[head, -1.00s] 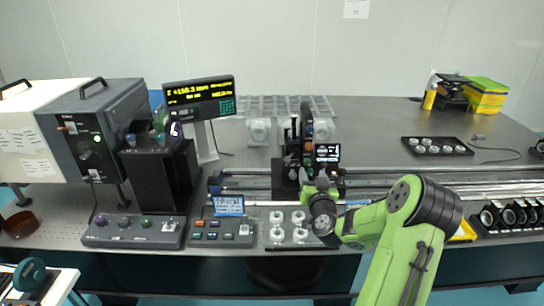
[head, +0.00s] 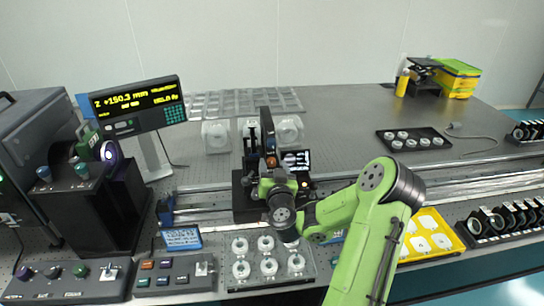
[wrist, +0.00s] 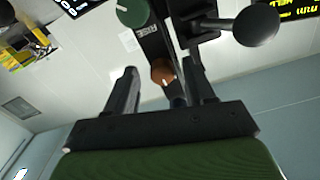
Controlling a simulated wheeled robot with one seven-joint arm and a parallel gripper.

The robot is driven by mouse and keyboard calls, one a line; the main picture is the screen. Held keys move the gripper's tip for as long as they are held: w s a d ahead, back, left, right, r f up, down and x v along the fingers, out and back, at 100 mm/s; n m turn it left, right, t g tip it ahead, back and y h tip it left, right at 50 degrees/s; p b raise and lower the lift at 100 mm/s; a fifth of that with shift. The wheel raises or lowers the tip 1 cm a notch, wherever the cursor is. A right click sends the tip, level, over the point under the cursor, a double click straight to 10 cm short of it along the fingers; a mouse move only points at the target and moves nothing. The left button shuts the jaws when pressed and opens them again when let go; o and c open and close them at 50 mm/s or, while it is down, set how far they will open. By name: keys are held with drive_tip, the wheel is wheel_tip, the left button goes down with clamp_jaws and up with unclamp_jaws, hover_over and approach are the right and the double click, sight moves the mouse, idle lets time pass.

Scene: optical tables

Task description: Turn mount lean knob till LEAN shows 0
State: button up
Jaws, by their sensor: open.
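The black mount (head: 267,135) stands on the rail at the middle of the table, with a small orange knob (head: 271,161) on it. In the wrist view an orange-brown knob (wrist: 162,71) lies between the two fingers of my open gripper (wrist: 161,66), with no clear contact. A green knob (wrist: 133,12) with a label beside it and a black ball-ended handle (wrist: 256,25) sit above. I cannot tell which knob is the lean knob. My wrist hides part of the mount in the head view.
A yellow-text readout (head: 138,104) stands at the left. A clear tray of white rings (head: 268,262) and a control box (head: 176,278) lie in front. Long rails (head: 470,184) run right of the mount. A yellow tray (head: 431,238) lies right of my arm.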

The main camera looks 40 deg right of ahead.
drive_tip(key=shift+w, duration=0.15)
drive_tip(key=shift+r, duration=0.15)
drive_tip(key=shift+a, duration=0.1)
drive_tip(key=shift+c, duration=0.2)
clamp_jaws()
drive_tip(key=shift+m, duration=0.4)
drive_tip(key=m, duration=0.4)
drive_tip(key=shift+m, duration=0.4)
drive_tip(key=m, duration=0.6)
